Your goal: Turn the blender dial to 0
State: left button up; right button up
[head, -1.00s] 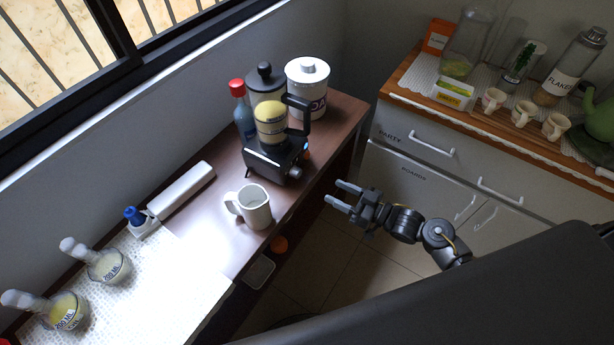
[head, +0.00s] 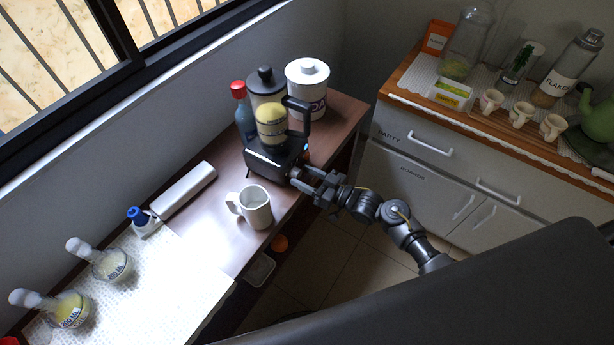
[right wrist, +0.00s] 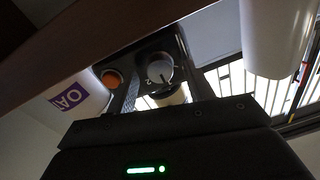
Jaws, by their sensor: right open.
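The blender (head: 270,157) stands on the brown counter, with a dark base, a yellow-filled jar (head: 271,125) and a black handle. Its dial (head: 295,172) is on the front of the base, partly hidden by my right gripper in the head view. In the right wrist view the round pale dial (right wrist: 160,70) with a dark pointer shows between my fingers. My right gripper (head: 303,179) is open, with its fingertips close to the dial, one on each side. I cannot tell whether they touch it. The number at the pointer is not readable. My left gripper is not in view.
A white mug (head: 255,207) stands close in front of the blender, left of my right gripper. A red-capped bottle (head: 243,112), a grey canister (head: 266,84) and a white OAT canister (head: 306,88) stand behind the blender. The floor right of the counter is free.

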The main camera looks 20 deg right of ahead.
jog(key=c, duration=1)
jog(key=shift+o, duration=0.2)
jog(key=shift+n, duration=0.4)
jog(key=n+b, duration=0.2)
jog(key=n, duration=0.3)
jog(key=shift+f, duration=0.15)
jog(key=n+b, duration=0.2)
jog(key=n, duration=0.3)
jog(key=o, duration=1)
jog(key=shift+c, duration=0.2)
